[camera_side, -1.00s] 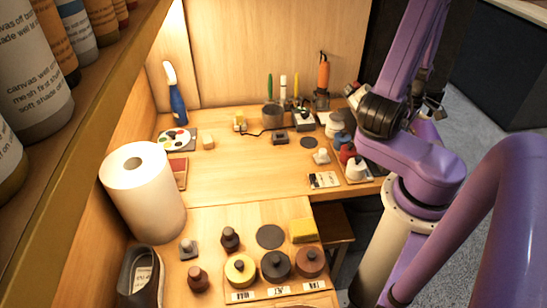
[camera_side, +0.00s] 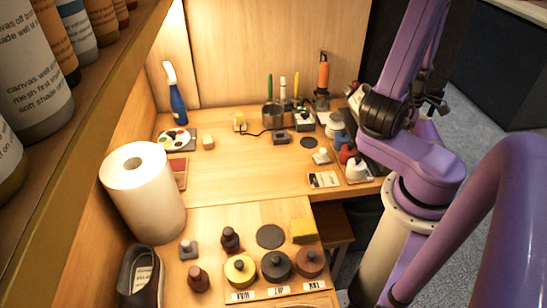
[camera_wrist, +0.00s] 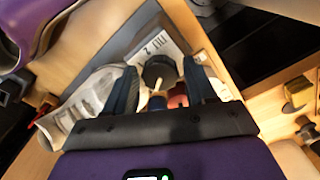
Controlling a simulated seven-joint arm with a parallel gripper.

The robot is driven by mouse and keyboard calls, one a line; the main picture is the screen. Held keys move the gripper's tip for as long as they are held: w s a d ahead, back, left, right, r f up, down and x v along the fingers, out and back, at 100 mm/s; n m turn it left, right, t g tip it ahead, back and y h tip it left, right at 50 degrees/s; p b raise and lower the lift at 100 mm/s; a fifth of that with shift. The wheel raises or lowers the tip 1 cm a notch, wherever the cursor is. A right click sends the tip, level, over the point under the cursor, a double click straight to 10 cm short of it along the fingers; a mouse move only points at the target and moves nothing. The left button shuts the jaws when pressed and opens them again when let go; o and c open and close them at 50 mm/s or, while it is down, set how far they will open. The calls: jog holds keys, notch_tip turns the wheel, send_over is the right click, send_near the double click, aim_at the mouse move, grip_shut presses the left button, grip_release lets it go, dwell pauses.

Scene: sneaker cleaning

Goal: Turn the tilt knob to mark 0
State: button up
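In the wrist view, a dark round knob (camera_wrist: 158,70) with a pale pointer line sits on a pale label plate (camera_wrist: 180,45). The pointer points toward the bottom of the picture. One mark on the plate looks like a 2; the others are hard to read, and I cannot make out a 0. My gripper (camera_wrist: 162,82) has its two dark fingers on either side of the knob, open, with gaps visible. Whether either finger touches it I cannot tell. In the side view the knob is not visible, and my arm hides most of the gripper.
A whitish sneaker-like item (camera_wrist: 88,95) lies close left of the fingers in the wrist view. In the side view, several bottles stand on a tray near my arm, and a paper roll (camera_side: 145,195) stands left. The middle of the table (camera_side: 240,175) is clear.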

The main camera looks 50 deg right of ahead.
jog(key=m, duration=0.3)
jog(key=shift+m, duration=0.3)
jog(key=m, duration=1.7)
jog(key=shift+m, duration=0.3)
jog(key=m, duration=0.6)
jog(key=shift+m, duration=0.3)
